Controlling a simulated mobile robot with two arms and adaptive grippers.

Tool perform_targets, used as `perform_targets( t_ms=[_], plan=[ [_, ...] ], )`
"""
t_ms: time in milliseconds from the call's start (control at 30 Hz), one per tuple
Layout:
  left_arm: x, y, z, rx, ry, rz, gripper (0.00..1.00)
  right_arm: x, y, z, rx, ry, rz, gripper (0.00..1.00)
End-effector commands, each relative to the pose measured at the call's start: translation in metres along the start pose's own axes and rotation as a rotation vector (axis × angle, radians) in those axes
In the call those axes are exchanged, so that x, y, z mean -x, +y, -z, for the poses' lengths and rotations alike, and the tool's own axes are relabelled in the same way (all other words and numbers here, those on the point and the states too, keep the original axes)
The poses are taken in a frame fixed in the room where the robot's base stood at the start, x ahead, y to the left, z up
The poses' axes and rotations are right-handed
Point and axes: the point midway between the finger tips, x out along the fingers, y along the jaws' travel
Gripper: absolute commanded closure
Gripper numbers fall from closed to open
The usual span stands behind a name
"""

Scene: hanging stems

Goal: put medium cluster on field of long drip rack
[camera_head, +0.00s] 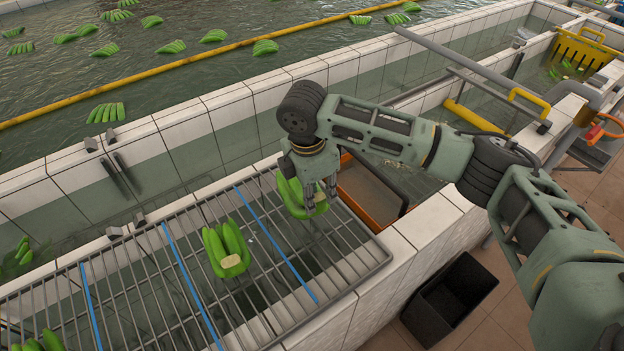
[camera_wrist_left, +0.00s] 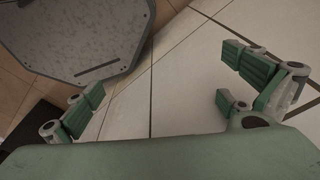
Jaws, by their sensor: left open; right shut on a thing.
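My right gripper (camera_head: 318,188) is shut on a green banana cluster (camera_head: 292,197), which it holds at the right part of the long drip rack (camera_head: 365,262). I cannot tell whether this cluster touches the bars. Another green cluster (camera_head: 226,250) lies on the rack between two blue dividing lines (camera_head: 192,287) (camera_head: 272,243). More green fruit (camera_head: 50,342) shows at the rack's lower left edge.
Pools with floating clusters (camera_head: 108,112) lie behind the rack, with a yellow boom (camera_head: 190,72) across the water. An orange-edged tray (camera_head: 372,200) is right of the rack. A black bin (camera_head: 450,298) stands on the floor. A yellow crate (camera_head: 583,52) is at the far right.

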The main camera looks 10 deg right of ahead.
Motion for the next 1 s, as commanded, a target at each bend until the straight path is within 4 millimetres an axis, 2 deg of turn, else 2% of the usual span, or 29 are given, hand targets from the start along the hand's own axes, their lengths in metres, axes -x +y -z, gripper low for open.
perform_targets(
  t_ms=[133, 267, 400, 533, 767, 867, 1000],
  plan=[
    [-0.006, 0.003, -0.015, -0.004, -0.014, -0.004, 0.00, 0.000, 0.001, 0.001, 0.002, 0.001, -0.005, 1.00],
    [-0.012, 0.008, -0.040, -0.004, -0.047, -0.008, 0.00, -0.001, 0.001, 0.001, 0.001, 0.001, -0.005, 1.00],
    [-0.008, 0.010, -0.056, -0.003, -0.071, -0.011, 0.00, -0.013, 0.000, 0.002, 0.000, 0.002, -0.003, 1.00],
    [-0.010, 0.009, -0.050, -0.003, -0.062, -0.010, 0.00, -0.025, 0.000, 0.004, -0.001, 0.002, -0.002, 1.00],
    [-0.013, 0.006, -0.013, -0.002, -0.007, -0.006, 0.00, -0.037, 0.000, 0.005, 0.000, 0.002, -0.004, 1.00],
    [-0.013, 0.007, -0.012, -0.002, -0.006, -0.007, 0.00, -0.038, 0.000, 0.005, 0.001, 0.002, -0.005, 1.00],
    [-0.013, 0.008, -0.022, -0.002, -0.022, -0.009, 0.00, -0.038, 0.001, 0.005, 0.000, 0.002, -0.005, 1.00]
  ],
)
